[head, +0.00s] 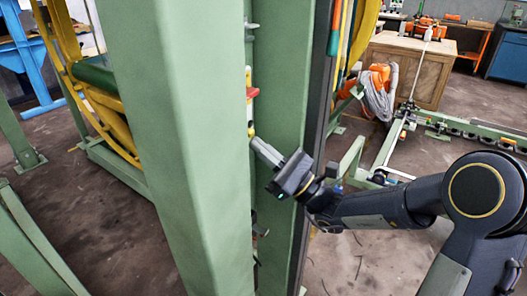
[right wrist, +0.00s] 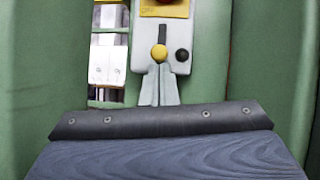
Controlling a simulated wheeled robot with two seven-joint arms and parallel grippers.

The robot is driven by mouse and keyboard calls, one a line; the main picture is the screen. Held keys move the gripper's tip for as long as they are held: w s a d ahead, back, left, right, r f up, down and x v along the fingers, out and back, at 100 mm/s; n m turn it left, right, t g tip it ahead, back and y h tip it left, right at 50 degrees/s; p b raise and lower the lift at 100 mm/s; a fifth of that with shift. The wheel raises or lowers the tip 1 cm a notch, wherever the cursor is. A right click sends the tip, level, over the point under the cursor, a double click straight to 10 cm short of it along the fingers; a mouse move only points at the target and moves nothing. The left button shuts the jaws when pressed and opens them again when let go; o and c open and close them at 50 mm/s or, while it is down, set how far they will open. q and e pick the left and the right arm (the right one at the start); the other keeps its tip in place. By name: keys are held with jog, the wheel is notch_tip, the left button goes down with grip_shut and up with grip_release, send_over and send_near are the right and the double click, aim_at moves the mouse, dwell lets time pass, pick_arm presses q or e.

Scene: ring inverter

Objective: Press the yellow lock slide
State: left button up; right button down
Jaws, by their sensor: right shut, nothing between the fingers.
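The yellow lock slide (right wrist: 159,51) is a round yellow knob at the lower end of a dark vertical slot on a pale grey control panel (right wrist: 143,60). In the head view the slide (head: 251,131) shows as a small yellow spot between green posts. My right gripper (head: 254,142) is shut and empty, pointing at the panel. In the right wrist view its fingertips (right wrist: 159,68) are together just under the yellow knob; I cannot tell whether they touch it. My left gripper is not in view.
A black knob (right wrist: 182,55) sits close right of the slide. A red button (right wrist: 165,2) on yellow is above it, seen edge-on in the head view (head: 252,92). Green posts (head: 185,130) flank the panel closely on both sides. A wooden cabinet (head: 432,72) stands behind.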

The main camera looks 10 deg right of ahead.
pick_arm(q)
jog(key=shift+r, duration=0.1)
pick_arm(e)
jog(key=shift+r, duration=0.1)
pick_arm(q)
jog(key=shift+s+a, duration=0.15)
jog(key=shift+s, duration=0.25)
pick_arm(e)
jog(key=v, duration=1.1)
jog(key=shift+d, duration=0.25)
jog(key=shift+w, duration=0.15)
